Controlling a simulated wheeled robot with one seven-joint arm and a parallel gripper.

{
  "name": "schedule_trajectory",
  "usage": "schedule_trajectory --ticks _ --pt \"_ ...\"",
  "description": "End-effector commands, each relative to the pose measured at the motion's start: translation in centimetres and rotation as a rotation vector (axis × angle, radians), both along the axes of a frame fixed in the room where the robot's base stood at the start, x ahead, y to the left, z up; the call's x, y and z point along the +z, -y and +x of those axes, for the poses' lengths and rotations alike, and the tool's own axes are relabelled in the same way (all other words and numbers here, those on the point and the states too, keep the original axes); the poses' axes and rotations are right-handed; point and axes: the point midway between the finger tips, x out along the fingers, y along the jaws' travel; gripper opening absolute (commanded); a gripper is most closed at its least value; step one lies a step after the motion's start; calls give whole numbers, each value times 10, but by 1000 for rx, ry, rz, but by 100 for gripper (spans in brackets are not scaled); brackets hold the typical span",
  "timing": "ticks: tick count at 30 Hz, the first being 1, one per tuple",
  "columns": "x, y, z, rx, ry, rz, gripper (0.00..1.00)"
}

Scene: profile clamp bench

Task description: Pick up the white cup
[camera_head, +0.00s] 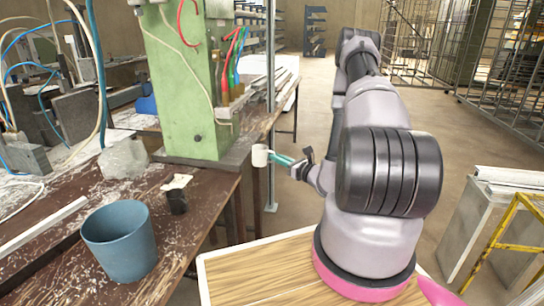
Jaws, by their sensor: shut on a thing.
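The small white cup (260,155) is at the tip of my gripper (277,158), near the edge of the workbench beside the green machine. My gripper is shut on the cup, with a teal finger reaching to its right side. The cup looks upright. I cannot tell for certain whether its base is clear of the bench. The far finger is hidden.
A green machine (185,90) with hoses stands on the brown workbench (205,205). A blue-grey bucket (120,245), a dark small cup (177,202) and a clear lump (124,160) are on the bench. A grey post (271,100) rises close behind the cup. Open floor lies beyond.

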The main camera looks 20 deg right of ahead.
Motion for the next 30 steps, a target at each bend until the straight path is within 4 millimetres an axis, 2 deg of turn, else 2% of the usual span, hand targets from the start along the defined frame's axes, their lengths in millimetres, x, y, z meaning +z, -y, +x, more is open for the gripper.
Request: schedule_trajectory --ticks 12,30 --pt "0 7 -15 -1 1 0 0" --pt "0 8 -16 -1 1 0 0"
